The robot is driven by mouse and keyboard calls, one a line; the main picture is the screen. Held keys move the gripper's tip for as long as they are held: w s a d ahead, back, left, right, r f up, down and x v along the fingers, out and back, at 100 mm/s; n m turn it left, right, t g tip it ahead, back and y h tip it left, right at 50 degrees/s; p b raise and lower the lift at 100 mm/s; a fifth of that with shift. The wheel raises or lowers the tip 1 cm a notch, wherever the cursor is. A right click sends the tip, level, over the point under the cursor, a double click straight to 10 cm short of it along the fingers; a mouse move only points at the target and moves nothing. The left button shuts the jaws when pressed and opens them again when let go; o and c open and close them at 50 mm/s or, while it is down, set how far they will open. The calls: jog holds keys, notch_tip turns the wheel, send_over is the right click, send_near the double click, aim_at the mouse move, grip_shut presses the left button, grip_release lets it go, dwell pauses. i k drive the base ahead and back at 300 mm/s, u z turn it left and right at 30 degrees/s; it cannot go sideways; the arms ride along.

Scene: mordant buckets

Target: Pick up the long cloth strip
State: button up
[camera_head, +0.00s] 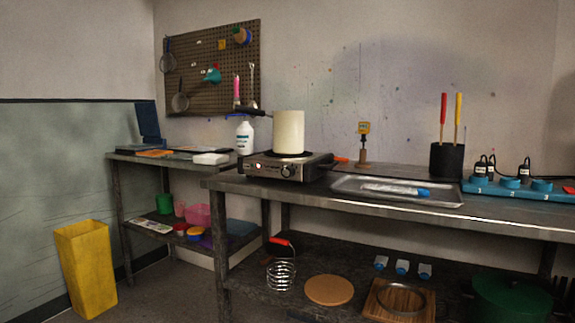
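No long cloth strip can be made out for certain. A long pale, slightly shiny item (388,189) with a blue end lies flat in the metal tray (442,184) on the worktable; whether it is cloth, I cannot tell. My gripper and arm are not in view.
The worktable (300,192) also holds a hot plate (288,169) with a cream pot (289,132), a black holder (447,160) with red and yellow handles, and a blue socket strip (510,188). A yellow bin (86,268) stands on the floor at left.

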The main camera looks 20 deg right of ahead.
aim_at(423, 192)
jog(key=u, duration=0.5)
jog(key=k, duration=0.15)
jog(key=z, duration=1.75)
